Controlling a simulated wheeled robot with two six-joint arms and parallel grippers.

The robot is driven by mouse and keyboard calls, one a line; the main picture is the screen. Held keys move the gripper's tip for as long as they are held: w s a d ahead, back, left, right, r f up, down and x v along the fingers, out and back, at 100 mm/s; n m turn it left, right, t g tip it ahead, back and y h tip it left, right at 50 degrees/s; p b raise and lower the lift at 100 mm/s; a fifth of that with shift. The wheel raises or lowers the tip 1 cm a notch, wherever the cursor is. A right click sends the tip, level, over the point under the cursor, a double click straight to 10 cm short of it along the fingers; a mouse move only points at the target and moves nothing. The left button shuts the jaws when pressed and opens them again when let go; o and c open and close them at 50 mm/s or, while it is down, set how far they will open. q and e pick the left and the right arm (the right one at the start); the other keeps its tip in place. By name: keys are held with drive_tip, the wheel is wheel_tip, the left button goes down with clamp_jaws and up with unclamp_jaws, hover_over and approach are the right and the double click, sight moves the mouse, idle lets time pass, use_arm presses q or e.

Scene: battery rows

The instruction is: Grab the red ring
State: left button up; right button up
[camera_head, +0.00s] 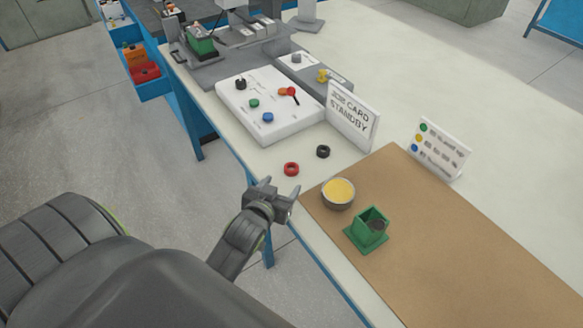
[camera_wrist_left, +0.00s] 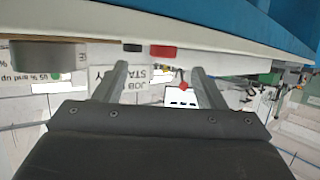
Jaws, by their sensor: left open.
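A red ring (camera_head: 291,169) lies on the white table near its front edge, just beyond my left gripper. A black ring (camera_head: 323,151) lies a little farther back to its right. My left gripper (camera_head: 274,190) is open and empty, close to the table's edge and short of the red ring. In the left wrist view, which looks upside down, the red ring (camera_wrist_left: 163,51) shows beyond and between the spread fingers (camera_wrist_left: 160,75), with the black ring (camera_wrist_left: 132,47) to its left. My right gripper is not in view.
A bowl with yellow contents (camera_head: 338,193) and a green holder (camera_head: 367,230) stand on the brown mat (camera_head: 450,270) at right. A white board with coloured pieces (camera_head: 250,118) and a standby sign (camera_head: 352,118) stand farther back. Bare table surrounds the rings.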

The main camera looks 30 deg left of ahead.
sight(293, 165)
use_arm(q)
drive_tip(key=shift+x, duration=0.85)
drive_tip(key=x, duration=0.3)
drive_tip(key=p+x, duration=0.1)
drive_tip(key=shift+w+a+r, duration=0.2)
drive_tip(key=shift+a+r, duration=0.1)
drive_tip(key=shift+a, duration=0.05)
drive_tip(key=shift+w+a+f, duration=0.1)
drive_tip(key=shift+w+f, duration=0.1)
drive_tip(key=shift+w, duration=0.3)
drive_tip(key=shift+c, duration=0.3)
drive_tip(key=c, duration=1)
drive_tip(key=shift+r, duration=0.1)
